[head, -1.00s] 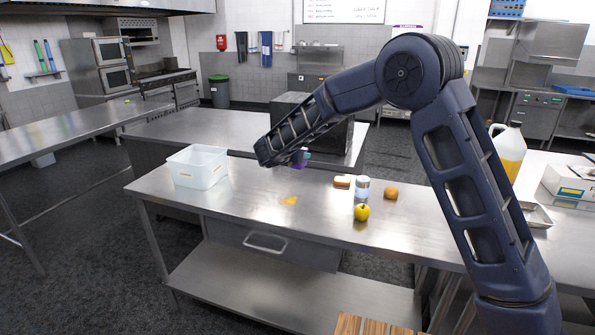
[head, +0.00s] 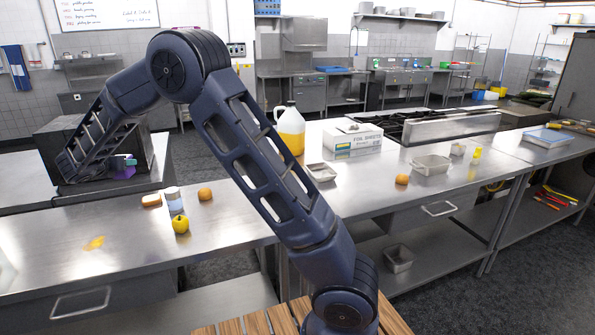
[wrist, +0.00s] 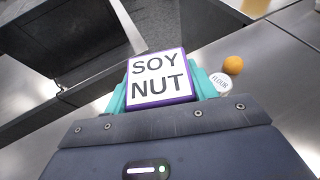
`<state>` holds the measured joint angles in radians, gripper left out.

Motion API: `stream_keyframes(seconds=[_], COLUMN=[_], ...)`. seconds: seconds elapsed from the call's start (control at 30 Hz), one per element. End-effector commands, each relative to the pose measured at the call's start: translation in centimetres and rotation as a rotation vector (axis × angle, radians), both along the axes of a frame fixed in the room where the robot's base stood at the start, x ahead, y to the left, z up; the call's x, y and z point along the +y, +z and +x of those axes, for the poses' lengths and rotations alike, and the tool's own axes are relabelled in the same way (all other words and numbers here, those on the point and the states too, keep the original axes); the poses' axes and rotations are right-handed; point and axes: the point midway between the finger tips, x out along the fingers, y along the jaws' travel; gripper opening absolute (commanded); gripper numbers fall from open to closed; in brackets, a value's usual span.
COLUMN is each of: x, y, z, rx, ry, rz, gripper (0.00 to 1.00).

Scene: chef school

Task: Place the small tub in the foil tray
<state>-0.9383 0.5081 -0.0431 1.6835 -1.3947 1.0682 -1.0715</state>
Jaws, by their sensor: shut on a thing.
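My gripper (wrist: 160,88) is shut on the small tub (wrist: 160,65), a purple tub with a white label reading SOY NUT, held between teal fingers. In the head view the tub (head: 125,173) is a small purple patch at the end of my arm on the left, partly hidden by the arm. One foil tray (head: 321,172) stands on the counter beside the foil box. Another foil tray (head: 431,165) stands further right, and a third (head: 398,259) is on the lower shelf. All three are well right of my gripper.
A flour shaker (head: 174,199), a yellow apple (head: 180,224), an orange (head: 205,194) and a sponge-like block (head: 151,200) stand on the left counter. An oil jug (head: 290,130) and a foil box (head: 352,140) stand behind the nearest tray. A bun (head: 402,180) lies near the middle tray.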

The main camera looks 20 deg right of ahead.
Motion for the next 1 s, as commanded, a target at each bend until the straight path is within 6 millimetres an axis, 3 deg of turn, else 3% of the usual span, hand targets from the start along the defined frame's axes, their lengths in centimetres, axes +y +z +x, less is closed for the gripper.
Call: stream_keyframes(seconds=[0.03,0.2,0.5,0.8,1.0], x=[-2.0,-8.4,-20.3,-33.0,-41.7], y=[0.0,-0.2,-0.3,-0.4,-0.3], z=[1.5,5.5,11.2,14.7,15.9], rx=[0.000,0.003,0.006,0.008,0.008], ry=[-0.035,-0.142,-0.331,-0.523,-0.652], rz=[-0.002,-0.005,-0.008,-0.009,-0.009], gripper=[0.28,0.28,0.28,0.28,0.28])
